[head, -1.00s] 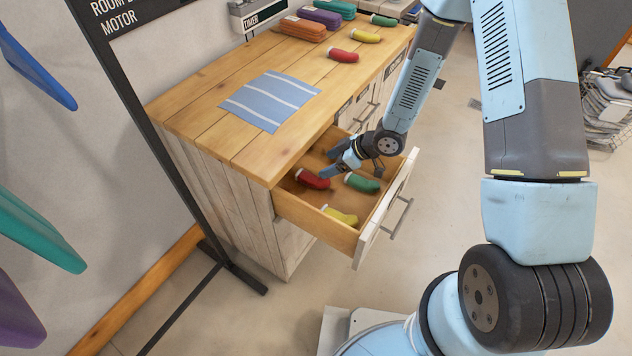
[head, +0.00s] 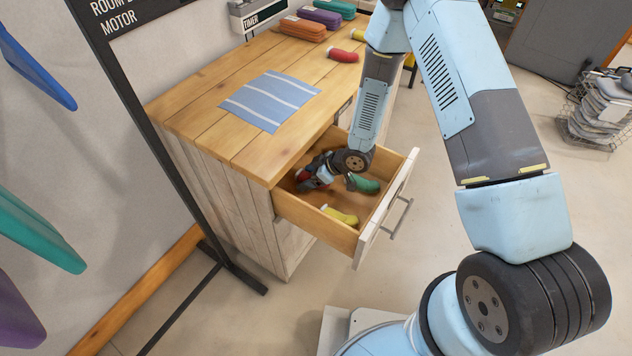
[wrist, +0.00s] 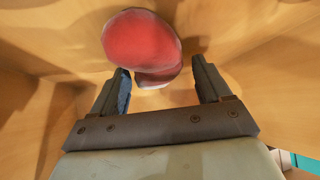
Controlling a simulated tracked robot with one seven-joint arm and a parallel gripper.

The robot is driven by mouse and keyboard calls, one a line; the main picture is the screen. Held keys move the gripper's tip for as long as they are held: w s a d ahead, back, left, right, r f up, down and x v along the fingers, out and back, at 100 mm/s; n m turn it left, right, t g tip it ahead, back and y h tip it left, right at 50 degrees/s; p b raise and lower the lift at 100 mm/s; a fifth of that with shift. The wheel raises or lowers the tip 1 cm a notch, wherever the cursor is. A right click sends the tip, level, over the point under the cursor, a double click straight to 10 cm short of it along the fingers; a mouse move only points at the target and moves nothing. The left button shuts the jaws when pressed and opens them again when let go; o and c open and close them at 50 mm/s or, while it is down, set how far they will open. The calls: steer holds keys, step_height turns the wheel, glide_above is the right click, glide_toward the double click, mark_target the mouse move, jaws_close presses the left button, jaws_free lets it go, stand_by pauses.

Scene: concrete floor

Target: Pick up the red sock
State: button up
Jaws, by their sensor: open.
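The red sock (head: 303,175), a rolled bundle with a pale end, lies in the open drawer (head: 295,207). In the head view my gripper (head: 302,182) covers part of it. In the wrist view the red sock (wrist: 143,46) is just beyond the fingertips, its pale end near the gap between them. My gripper (wrist: 161,84) is open and its fingers do not close on anything. I cannot tell whether a finger touches the sock. A green sock (head: 363,184) and a yellow sock (head: 341,216) lie in the same drawer.
The drawer's walls and front panel (head: 384,216) surround my gripper. On the wooden cabinet top (head: 215,90) lie a blue striped cloth (head: 270,100), another red sock (head: 342,55) and several coloured cases (head: 303,29). A wire basket (head: 600,110) stands at right.

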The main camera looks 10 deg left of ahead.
steer(key=shift+a+f, duration=0.1)
steer(key=c, duration=1)
steer(key=shift+c, duration=0.2)
